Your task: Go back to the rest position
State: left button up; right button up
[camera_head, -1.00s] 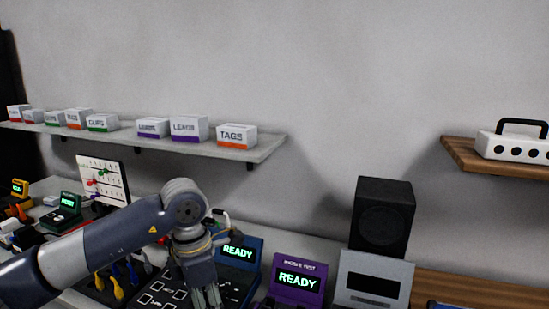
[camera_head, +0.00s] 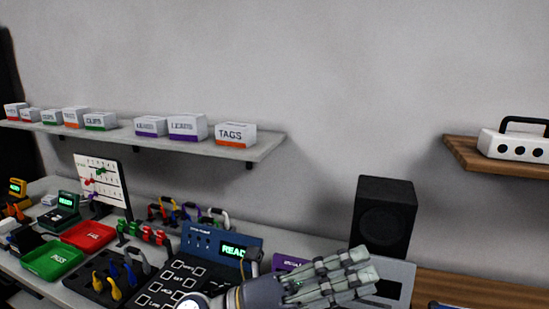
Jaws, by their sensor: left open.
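My left gripper (camera_head: 366,272) is at the bottom, right of centre, with its pale fingers pointing right. It is open and no cable shows in it. It is in front of the purple tester (camera_head: 288,263) and a grey device (camera_head: 402,275), hiding much of both. A blue tester (camera_head: 222,243) with a green-lit screen stands left of it, partly hidden by my wrist. My right gripper is not in view.
A black board with white squares (camera_head: 180,280), a tool tray (camera_head: 88,286), a red bin (camera_head: 88,235) and a green bin (camera_head: 52,259) lie on the left of the bench. A black speaker (camera_head: 384,215) stands behind the gripper. Labelled boxes line a wall shelf (camera_head: 190,146).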

pick_arm(q)
jog(key=w+a+f+n+t+y, duration=0.1)
jog(key=w+a+n+t+y, duration=0.4)
jog(key=a+n+t, duration=0.5)
jog(key=w+a+f+n+t+y, duration=0.25)
jog(key=w+n+t+y, duration=0.4)
jog(key=n, duration=0.65)
jog(key=s+a+f+n+g+y, duration=0.3)
jog(key=a+f+n+y, duration=0.8)
jog(key=f, duration=0.8)
jog(key=s+a+f+n+g, duration=0.2)
jog(key=s+a+f+g, duration=0.15)
jog(key=s+f, duration=0.35)
jog(key=s+a+f+n+g, duration=0.2)
jog(key=s+f+g, duration=0.25)
jog(key=s, duration=0.45)
jog(key=s+a+f+n+g, duration=0.1)
jog(key=s+a+f+g, duration=0.15)
jog(key=s+f, duration=0.45)
jog(key=s+f+g, duration=0.2)
jog(key=s+f, duration=0.1)
jog(key=f, duration=2.4)
jog(key=s+a+f+g, duration=0.1)
jog(key=s+a+f, duration=0.2)
jog(key=s+f, duration=1.1)
jog(key=shift+s+f+h, duration=0.15)
jog(key=shift+s+h, duration=0.2)
jog(key=shift+s, duration=0.85)
